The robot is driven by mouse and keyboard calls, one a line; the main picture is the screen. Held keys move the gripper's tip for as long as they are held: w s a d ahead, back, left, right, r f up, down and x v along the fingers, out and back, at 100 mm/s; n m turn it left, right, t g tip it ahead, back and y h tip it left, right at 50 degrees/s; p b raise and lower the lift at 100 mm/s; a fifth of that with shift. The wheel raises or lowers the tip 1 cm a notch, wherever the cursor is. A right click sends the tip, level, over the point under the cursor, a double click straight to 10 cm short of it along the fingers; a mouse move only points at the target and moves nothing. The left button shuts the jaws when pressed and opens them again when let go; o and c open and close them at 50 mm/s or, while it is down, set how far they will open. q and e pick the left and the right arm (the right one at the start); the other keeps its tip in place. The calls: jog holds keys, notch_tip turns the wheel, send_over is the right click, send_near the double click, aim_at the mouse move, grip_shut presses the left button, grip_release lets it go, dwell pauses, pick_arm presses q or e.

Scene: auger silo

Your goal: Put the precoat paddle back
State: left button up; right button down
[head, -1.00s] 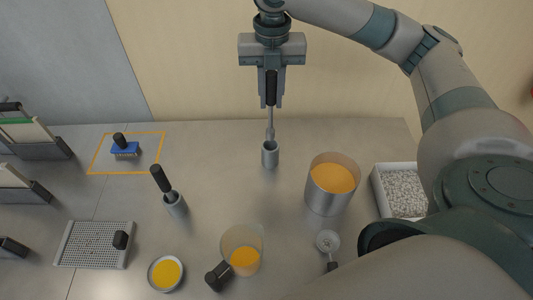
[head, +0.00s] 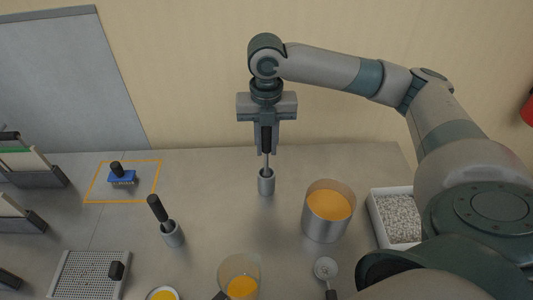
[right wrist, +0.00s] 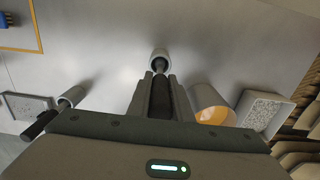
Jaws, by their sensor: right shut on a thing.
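My right gripper (head: 266,148) is shut on the black handle of a paddle (head: 266,161), held upright over the back middle of the table. The paddle's thin grey shaft goes down into the mouth of a small grey cylindrical holder (head: 266,185). Its lower end is hidden inside. In the right wrist view the dark handle (right wrist: 160,98) is between the fingers, and the holder (right wrist: 159,56) is just beyond them. A second black-handled tool (head: 157,208) leans in a similar grey holder (head: 173,236) to the left. My left gripper is not in view.
A metal container of orange material (head: 326,222) stands right of the holder, with a white tray of pale granules (head: 396,216) beyond. A jug (head: 240,277), a round strainer-like tool (head: 325,268) and a perforated tray (head: 88,275) are nearer. A blue brush (head: 122,178) lies inside an orange outline.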

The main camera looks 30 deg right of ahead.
aim_at(266, 173)
jog(key=shift+f, duration=0.6)
jog(key=shift+f+p, duration=0.3)
jog(key=shift+f, duration=0.95)
jog(key=c, duration=1.6)
grip_release()
jog(key=shift+f, duration=0.15)
